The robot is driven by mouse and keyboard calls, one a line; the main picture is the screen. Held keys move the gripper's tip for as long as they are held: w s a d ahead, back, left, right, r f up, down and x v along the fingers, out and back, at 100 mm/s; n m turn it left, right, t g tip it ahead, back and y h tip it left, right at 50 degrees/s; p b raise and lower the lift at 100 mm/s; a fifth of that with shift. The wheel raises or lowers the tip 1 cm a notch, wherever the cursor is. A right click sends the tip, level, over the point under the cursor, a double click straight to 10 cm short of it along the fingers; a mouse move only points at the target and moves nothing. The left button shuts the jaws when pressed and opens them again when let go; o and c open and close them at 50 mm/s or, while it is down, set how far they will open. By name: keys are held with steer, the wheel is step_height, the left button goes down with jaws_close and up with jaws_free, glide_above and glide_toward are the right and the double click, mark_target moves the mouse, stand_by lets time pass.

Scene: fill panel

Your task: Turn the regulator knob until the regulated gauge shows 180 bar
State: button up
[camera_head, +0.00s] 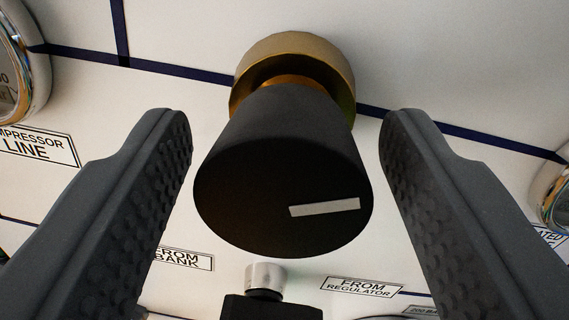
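The black regulator knob (275,175) sticks out from the panel in the middle of the view, on a brass collar (300,70). A white pointer mark (324,207) on its face runs from near the centre to the right, tilted slightly up. My gripper (284,150) is open, with one dark textured finger on each side of the knob. A narrow gap shows between each finger and the knob. A gauge is cut off at the right edge (553,195), above a partly hidden label; its dial cannot be read.
The white panel (450,60) carries dark blue lines. Another gauge (20,65) is cut off at the upper left, near a "LINE" label (35,146). A smaller black part with a silver top (265,278) sits below the knob, near a "FROM REGULATOR" label (361,287).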

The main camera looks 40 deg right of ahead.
steer(key=shift+s+a, duration=0.35)
steer(key=shift+s, duration=0.1)
steer(key=b+v, duration=0.3)
steer(key=v, duration=0.9)
steer(key=shift+s, duration=0.35)
steer(key=shift+a+f, duration=0.1)
steer(key=shift+a, duration=0.05)
stand_by(1.7)
